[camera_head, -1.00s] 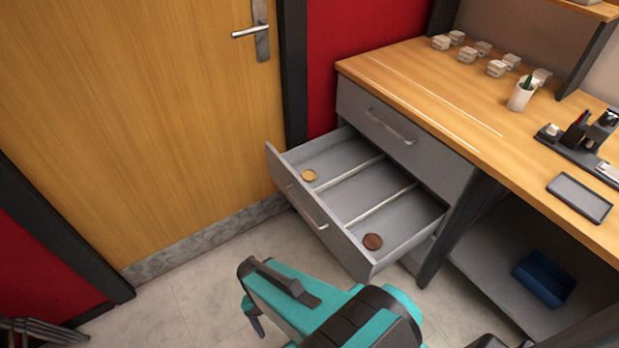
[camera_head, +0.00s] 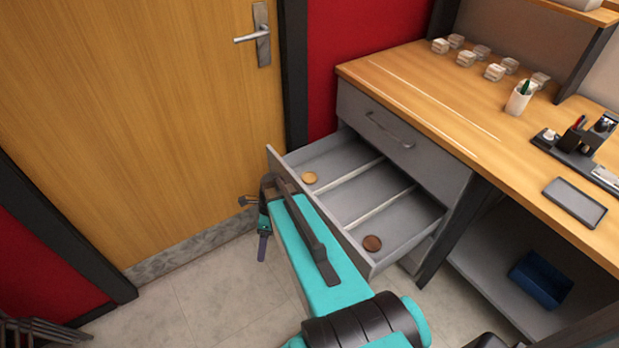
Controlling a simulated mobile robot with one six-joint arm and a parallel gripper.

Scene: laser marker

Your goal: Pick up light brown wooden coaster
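A light brown wooden coaster (camera_head: 310,178) lies flat in the far left compartment of the open drawer (camera_head: 385,211). A dark brown coaster (camera_head: 372,243) lies in the near right compartment of the same drawer. My gripper (camera_head: 254,222) is partly visible just outside the drawer's front, left of the light brown coaster and apart from it. Parts of it are hidden behind my arm, and its finger opening cannot be made out. My teal arm covers much of the drawer's front panel.
The drawer juts from a desk (camera_head: 420,105) with a closed upper drawer (camera_head: 390,125). A wooden door (camera_head: 130,120) stands at the left. White blocks, a pen cup (camera_head: 518,100) and a grey tray (camera_head: 575,201) are on the desk. A blue bin (camera_head: 540,280) sits below.

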